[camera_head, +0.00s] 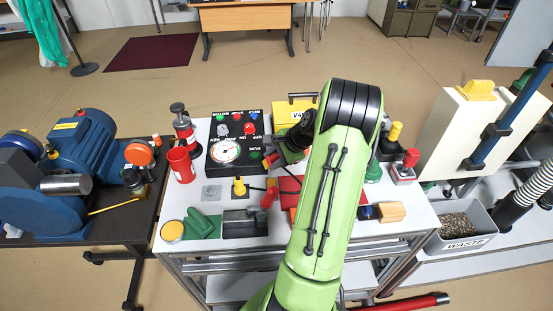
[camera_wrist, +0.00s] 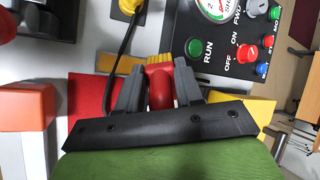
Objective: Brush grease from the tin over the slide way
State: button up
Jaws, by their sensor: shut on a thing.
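My gripper (camera_wrist: 160,72) is shut on a red-handled brush (camera_wrist: 159,88), whose yellow ribbed end shows just past the fingertips. In the head view my green arm hides most of my gripper (camera_head: 274,158), which hangs over the middle of the white table, beside the control panel. A small round tin with a yellow top (camera_head: 172,231) stands at the table's front left corner; I take it as the grease tin. A dark grey grooved metal block (camera_head: 246,223), likely the slide way, lies right of it, left of my arm. It shows partly in the wrist view (camera_wrist: 48,22).
Green gloves (camera_head: 202,223) lie between tin and block. A yellow knob (camera_head: 239,186) with a black cable stands behind the block. The control panel (camera_head: 236,138), a red cup (camera_head: 181,164) and a red sheet (camera_wrist: 90,95) are nearby. A waste bin (camera_head: 462,228) stands right of the table.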

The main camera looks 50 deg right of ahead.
aim_at(274, 155)
jog(key=shift+s+r+p, duration=0.1)
jog(key=shift+r+p, duration=0.95)
jog(key=shift+r, duration=0.5)
